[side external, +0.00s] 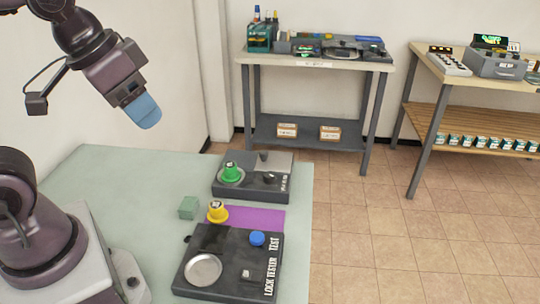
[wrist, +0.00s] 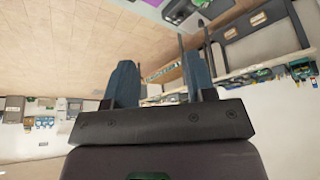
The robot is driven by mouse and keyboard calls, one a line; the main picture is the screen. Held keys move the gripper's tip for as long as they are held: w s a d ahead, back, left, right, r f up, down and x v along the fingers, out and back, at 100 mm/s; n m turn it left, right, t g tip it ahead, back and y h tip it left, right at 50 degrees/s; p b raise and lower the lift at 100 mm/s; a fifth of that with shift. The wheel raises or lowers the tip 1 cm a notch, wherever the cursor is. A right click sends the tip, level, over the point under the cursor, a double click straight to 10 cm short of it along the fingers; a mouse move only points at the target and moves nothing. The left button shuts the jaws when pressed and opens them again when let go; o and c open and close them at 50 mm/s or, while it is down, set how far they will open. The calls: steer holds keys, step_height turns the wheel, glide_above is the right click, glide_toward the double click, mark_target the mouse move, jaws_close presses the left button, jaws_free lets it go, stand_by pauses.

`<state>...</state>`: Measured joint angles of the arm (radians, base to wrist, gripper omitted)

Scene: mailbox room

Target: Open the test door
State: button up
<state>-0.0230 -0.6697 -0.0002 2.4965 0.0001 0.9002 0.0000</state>
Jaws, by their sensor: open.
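A dark box labelled "LOCK TESTER" and "TEST" (side external: 222,278) lies near the front of the pale green table. I cannot tell which part is the test door. My gripper (side external: 144,112) is high above the table's far left, well apart from the box. In the wrist view, its two blue fingers (wrist: 161,85) are spread with nothing between them.
A second dark box (side external: 225,190) with a green knob (side external: 231,172) stands behind. A yellow knob-like piece (side external: 217,211), a purple mat (side external: 262,219) and a green cube (side external: 188,207) lie between. The table's left part (side external: 100,180) is clear. Loaded workbenches (side external: 315,62) stand at the back.

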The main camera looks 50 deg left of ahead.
steer(key=w+a+f+g, duration=0.2)
steer(key=w+a+f, duration=0.1)
steer(key=w, duration=0.5)
steer(key=w+a+f+g, duration=0.2)
steer(key=w+f, duration=0.1)
steer(key=w, duration=0.4)
steer(key=m, duration=0.7)
glide_toward(264, 152)
steer(key=shift+g, duration=0.3)
steer(key=f, duration=0.9)
steer(key=shift+w+f, duration=0.2)
steer(key=shift+w, duration=0.2)
